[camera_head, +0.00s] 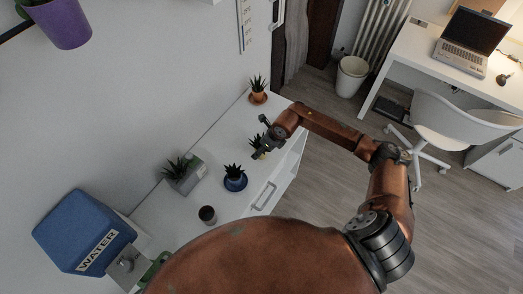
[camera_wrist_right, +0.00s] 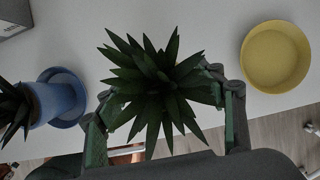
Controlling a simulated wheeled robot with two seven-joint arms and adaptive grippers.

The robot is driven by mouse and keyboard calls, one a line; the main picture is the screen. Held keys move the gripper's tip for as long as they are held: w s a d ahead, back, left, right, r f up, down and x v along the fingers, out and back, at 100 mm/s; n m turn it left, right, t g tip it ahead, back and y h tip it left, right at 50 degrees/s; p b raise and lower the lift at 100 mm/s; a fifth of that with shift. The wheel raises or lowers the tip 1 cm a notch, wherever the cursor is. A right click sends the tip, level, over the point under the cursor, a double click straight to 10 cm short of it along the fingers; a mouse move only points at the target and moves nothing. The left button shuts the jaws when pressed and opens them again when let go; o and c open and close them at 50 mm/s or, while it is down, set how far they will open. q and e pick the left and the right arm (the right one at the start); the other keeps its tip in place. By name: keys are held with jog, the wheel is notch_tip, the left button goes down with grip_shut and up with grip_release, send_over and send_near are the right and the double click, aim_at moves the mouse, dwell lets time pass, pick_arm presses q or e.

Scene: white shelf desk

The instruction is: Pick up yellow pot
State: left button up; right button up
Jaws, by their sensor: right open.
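The yellow pot (camera_head: 258,155) stands on the white desk, partly covered by my right gripper (camera_head: 264,139) in the head view. In the right wrist view its dark green spiky plant (camera_wrist_right: 158,82) fills the space between the two fingers, and the leaves hide the pot. My right gripper (camera_wrist_right: 163,95) is open, with one finger on each side of the plant. Whether the fingers touch the pot cannot be seen. A yellow saucer (camera_wrist_right: 275,57) lies empty to the right of the plant.
A blue pot on a blue saucer (camera_wrist_right: 70,88) stands close to the left finger. The desk also holds a grey planter (camera_head: 186,174), a dark cup (camera_head: 208,214) and an orange pot (camera_head: 258,96) at the far end. The desk's front edge is near the gripper.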

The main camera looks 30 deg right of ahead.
jog(key=c, duration=1.1)
jog(key=shift+w+r, duration=0.1)
jog(key=c, duration=0.4)
